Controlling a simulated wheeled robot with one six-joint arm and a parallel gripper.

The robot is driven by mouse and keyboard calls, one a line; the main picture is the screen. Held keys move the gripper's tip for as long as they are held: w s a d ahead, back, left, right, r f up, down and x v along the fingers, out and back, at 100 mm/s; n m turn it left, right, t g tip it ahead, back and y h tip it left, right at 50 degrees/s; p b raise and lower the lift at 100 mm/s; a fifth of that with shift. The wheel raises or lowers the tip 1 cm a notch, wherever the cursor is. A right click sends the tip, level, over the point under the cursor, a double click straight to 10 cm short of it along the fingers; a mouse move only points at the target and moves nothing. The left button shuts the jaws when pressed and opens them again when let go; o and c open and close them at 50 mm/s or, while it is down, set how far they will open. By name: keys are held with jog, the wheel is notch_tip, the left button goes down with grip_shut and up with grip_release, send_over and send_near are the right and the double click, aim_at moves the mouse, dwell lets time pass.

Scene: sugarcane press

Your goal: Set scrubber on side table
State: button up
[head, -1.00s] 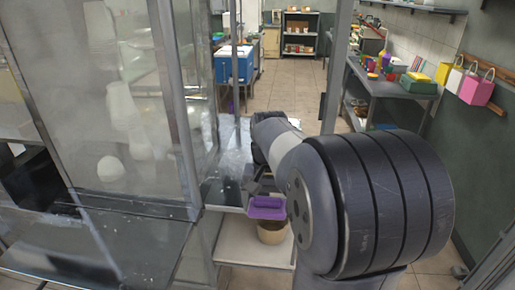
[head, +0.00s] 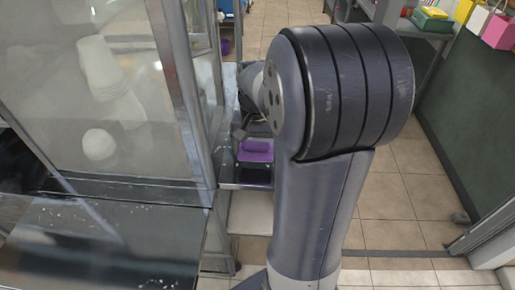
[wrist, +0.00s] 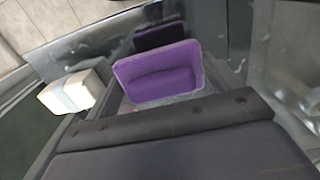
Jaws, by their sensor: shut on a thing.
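The purple scrubber (head: 256,150) is at the dark tip of my gripper (head: 246,132) in the head view, beside the glass case. In the wrist view the scrubber (wrist: 162,78) shows its broad purple face just beyond the dark gripper body. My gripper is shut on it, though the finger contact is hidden. The side table (head: 231,172) is a dark, shiny metal top right of the glass case. The scrubber is over or at this top, and a purple reflection shows in the wrist view. I cannot tell whether it touches the surface.
The glass case (head: 130,100) stands close on the left, with its metal post near my arm. A pale lower shelf (head: 250,212) lies below the table top. A white block (wrist: 76,91) shows left of the scrubber in the wrist view. Tiled floor (head: 405,200) is clear on the right.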

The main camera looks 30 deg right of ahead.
aim_at(256, 166)
jog(key=shift+f, duration=2.15)
jog(key=shift+f, duration=0.25)
jog(key=o, duration=0.8)
jog(key=shift+r, duration=0.1)
notch_tip(256, 166, up, 12)
jog(key=shift+r, duration=0.2)
